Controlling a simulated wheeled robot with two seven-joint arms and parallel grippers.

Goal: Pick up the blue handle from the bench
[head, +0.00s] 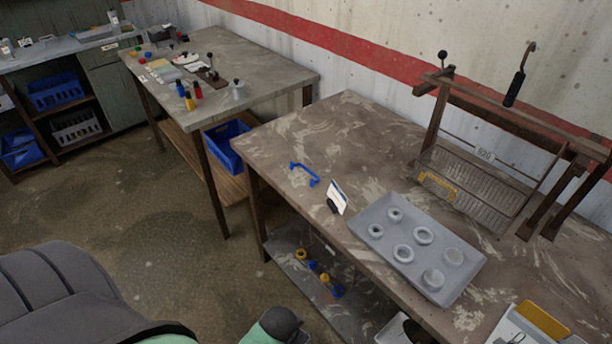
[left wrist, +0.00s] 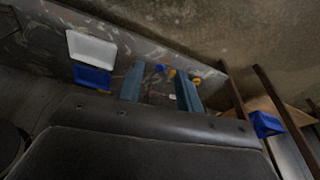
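The blue handle (head: 305,173) lies on the near bench (head: 300,135), close to its front left edge in the head view. It is a slim bar with bent ends, and nothing touches it. My left gripper shows only in the left wrist view (left wrist: 160,88). Its two fingers stand apart with nothing held between them. It is away from the handle, facing what looks like the lower shelf. I cannot make out the handle in the left wrist view. My right gripper is in neither view.
A small white card (head: 338,198) stands just right of the handle. A grey tray (head: 384,215) with several rings lies beyond it. A wooden rack (head: 490,115) stands at the back. The lower shelf (head: 290,250) holds small yellow and blue parts. The bench left of the handle is clear.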

